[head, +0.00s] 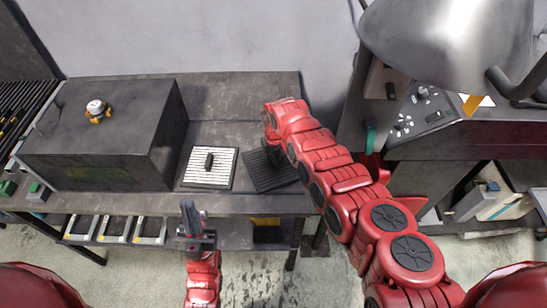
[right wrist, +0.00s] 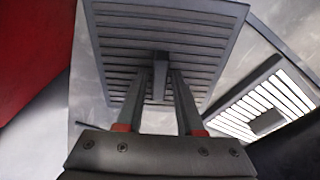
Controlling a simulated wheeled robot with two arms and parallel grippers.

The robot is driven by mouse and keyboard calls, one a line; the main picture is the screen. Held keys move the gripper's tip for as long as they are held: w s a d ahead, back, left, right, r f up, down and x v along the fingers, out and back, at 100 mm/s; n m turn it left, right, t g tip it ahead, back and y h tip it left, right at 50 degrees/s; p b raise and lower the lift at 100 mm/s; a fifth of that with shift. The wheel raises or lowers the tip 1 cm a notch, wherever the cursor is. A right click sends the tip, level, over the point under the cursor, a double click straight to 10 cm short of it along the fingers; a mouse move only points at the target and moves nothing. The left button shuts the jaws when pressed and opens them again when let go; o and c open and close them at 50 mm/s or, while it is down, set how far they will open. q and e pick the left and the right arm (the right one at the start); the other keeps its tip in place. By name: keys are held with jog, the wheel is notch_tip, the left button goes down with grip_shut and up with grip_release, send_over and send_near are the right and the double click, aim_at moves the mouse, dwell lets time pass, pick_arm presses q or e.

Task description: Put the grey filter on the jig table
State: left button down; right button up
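The grey filter (head: 272,177), a dark ribbed square panel, lies on the bench, partly hidden by my right arm in the head view. In the right wrist view, its slats (right wrist: 205,45) and upright handle (right wrist: 160,72) show. My right gripper (right wrist: 161,88) reaches down over it with one finger on each side of the handle. Thin gaps seem to show beside the handle. My left gripper (head: 196,222) hangs in front of the bench, away from the filter; its finger gap is unclear. I cannot tell which surface is the jig table.
A white-slatted filter (head: 222,172) with a black handle lies just left of the grey one. A large dark box (head: 100,140) stands on the bench's left, with a yellow-and-white item (head: 97,110) on top. A machine with a control panel (head: 425,112) stands at right.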

aim_at(275, 162)
jog(key=shift+o, duration=0.8)
jog(key=shift+r, duration=0.4)
notch_tip(275, 162, up, 11)
jog(key=s+b, duration=0.1)
jog(key=b, duration=0.1)
jog(key=shift+s+d+r, duration=0.2)
jog(key=shift+d, duration=0.05)
